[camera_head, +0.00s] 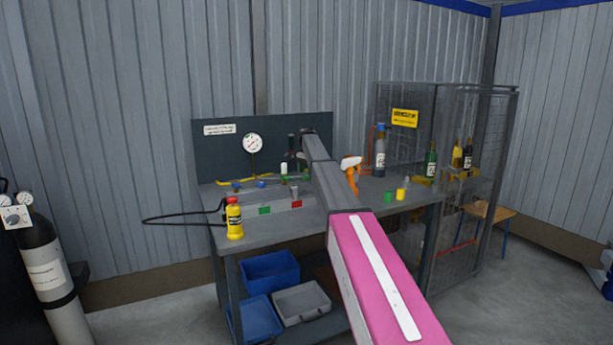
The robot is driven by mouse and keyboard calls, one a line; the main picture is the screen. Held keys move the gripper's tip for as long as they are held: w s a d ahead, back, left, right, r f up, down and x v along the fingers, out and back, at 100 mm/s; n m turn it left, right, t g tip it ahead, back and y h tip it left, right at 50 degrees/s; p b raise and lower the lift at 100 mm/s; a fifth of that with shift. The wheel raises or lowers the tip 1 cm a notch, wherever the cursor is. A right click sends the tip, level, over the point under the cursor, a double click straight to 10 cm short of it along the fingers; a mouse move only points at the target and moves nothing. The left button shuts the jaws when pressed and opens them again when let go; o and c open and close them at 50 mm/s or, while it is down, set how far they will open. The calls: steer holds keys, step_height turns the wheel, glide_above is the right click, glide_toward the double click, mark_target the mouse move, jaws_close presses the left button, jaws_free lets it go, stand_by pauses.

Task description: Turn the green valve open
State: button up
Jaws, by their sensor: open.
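A small green valve handle (286,178) shows on the bench top, low in front of the dark back panel. It is small and partly crowded by other parts, so its turn angle cannot be read. My arm reaches from the lower right over the bench. My gripper (298,160) is a small dark shape at the arm's far end, just above and beside the green handle. It is open. Its fingertips are hard to make out, and I cannot tell whether they touch the handle.
Blue handles (260,183) sit left on yellow piping below a round gauge (252,144). A yellow bottle (234,218) stands at the front left corner. An orange spray bottle (352,174) stands right of my arm. Green (388,196) and yellow (401,194) pieces lie farther right.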

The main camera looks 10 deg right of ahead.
steer(key=shift+f, duration=1.05)
steer(key=c, duration=0.9)
steer(key=shift+c, duration=0.2)
steer(key=shift+n, duration=0.3)
steer(key=n, duration=0.8)
steer(key=shift+n, duration=0.4)
steer(key=n, duration=0.4)
steer(key=shift+n, duration=2.2)
